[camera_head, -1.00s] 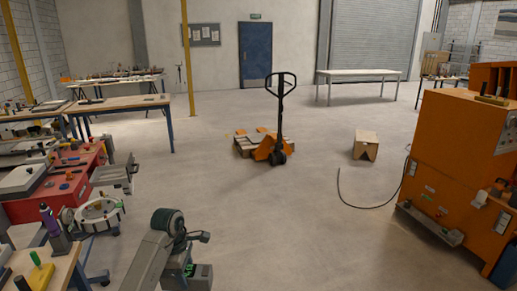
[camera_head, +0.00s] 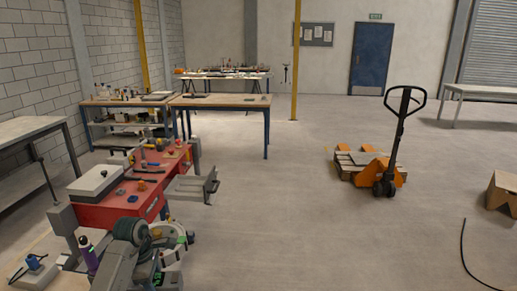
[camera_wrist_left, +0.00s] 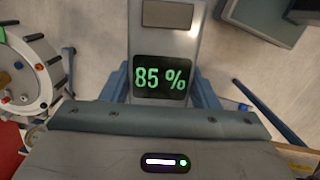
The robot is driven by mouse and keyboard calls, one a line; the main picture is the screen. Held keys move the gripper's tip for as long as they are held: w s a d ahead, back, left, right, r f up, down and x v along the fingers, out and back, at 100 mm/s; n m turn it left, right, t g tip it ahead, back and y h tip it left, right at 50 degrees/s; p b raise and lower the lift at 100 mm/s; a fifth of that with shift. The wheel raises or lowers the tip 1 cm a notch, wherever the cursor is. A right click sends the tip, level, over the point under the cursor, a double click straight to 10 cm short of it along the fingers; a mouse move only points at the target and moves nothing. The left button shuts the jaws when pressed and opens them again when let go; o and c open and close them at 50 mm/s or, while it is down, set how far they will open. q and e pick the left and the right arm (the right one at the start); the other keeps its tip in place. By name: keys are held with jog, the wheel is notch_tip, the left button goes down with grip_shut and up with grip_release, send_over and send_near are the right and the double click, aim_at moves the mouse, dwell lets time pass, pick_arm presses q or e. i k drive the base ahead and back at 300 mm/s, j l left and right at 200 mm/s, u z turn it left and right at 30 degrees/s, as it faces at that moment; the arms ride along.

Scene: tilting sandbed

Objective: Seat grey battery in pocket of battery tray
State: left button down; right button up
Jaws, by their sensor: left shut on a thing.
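My left gripper (camera_wrist_left: 160,82) is shut on the grey battery (camera_wrist_left: 166,38), which has a dark display reading 85 % in green. In the left wrist view its blue-grey fingers press on both sides of the battery. In the head view my left gripper (camera_head: 160,245) is low at the left, over the floor beside a red bench; the battery there is mostly hidden or cut off by the bottom edge. I cannot make out a battery tray with a pocket in either view. My right gripper is not in view.
A red bench (camera_head: 108,212) with tools stands left. A round white device (camera_wrist_left: 22,72) is close beside the gripper. Wooden table (camera_head: 220,102) stands behind. An orange pallet jack (camera_head: 380,172) and a hose (camera_head: 464,255) are right. Open floor (camera_head: 290,235) lies between.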

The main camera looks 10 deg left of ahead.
aim_at(194, 182)
jog(key=i, duration=1.45)
jog(key=i+u, duration=0.1)
jog(key=i, duration=0.65)
jog(key=i+l+u, duration=0.1)
jog(key=i, duration=0.6)
jog(key=i+u, duration=0.3)
jog(key=i+l+u, duration=0.15)
jog(key=u, duration=0.15)
jog(key=i, duration=0.1)
